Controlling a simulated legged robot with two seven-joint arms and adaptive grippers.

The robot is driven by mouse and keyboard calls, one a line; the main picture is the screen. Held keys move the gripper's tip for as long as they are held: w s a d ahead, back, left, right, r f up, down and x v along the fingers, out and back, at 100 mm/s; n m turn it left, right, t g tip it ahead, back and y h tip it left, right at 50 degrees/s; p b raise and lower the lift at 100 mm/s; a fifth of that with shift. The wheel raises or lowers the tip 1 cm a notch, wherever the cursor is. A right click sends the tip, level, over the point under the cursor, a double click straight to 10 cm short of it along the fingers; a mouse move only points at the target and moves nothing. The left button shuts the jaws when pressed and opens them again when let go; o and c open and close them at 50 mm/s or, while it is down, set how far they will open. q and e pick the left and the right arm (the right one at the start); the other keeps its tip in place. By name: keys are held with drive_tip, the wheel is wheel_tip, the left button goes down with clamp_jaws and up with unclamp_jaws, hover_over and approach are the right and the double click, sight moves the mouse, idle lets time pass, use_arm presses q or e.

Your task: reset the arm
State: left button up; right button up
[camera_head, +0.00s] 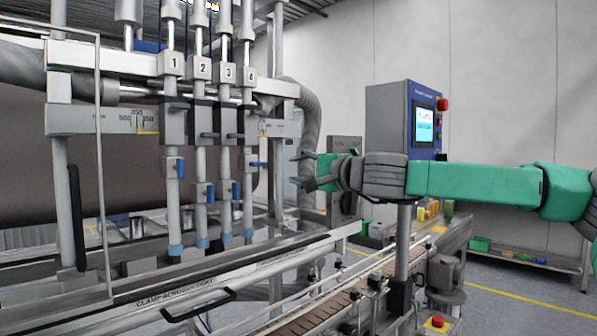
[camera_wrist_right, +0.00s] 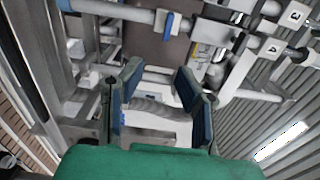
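My right arm, green and grey, comes in from the right in the head view. Its gripper (camera_head: 306,171) points left toward the filler's numbered nozzles, with its fingers apart and nothing between them. In the right wrist view the two blue-lined fingers of the right gripper (camera_wrist_right: 163,100) are spread, with an empty gap. The piston filler (camera_head: 205,130) has columns numbered 1 to 4 with blue levers, and stands left of the gripper. The gripper appears apart from it. My left gripper is in neither view.
A control box with a lit screen (camera_head: 424,125) and a red button (camera_head: 443,104) stands behind my right arm. A conveyor (camera_head: 320,308) runs below. A second red button (camera_head: 437,322) is at the bottom. A shelf with small bins (camera_head: 525,259) is at the right.

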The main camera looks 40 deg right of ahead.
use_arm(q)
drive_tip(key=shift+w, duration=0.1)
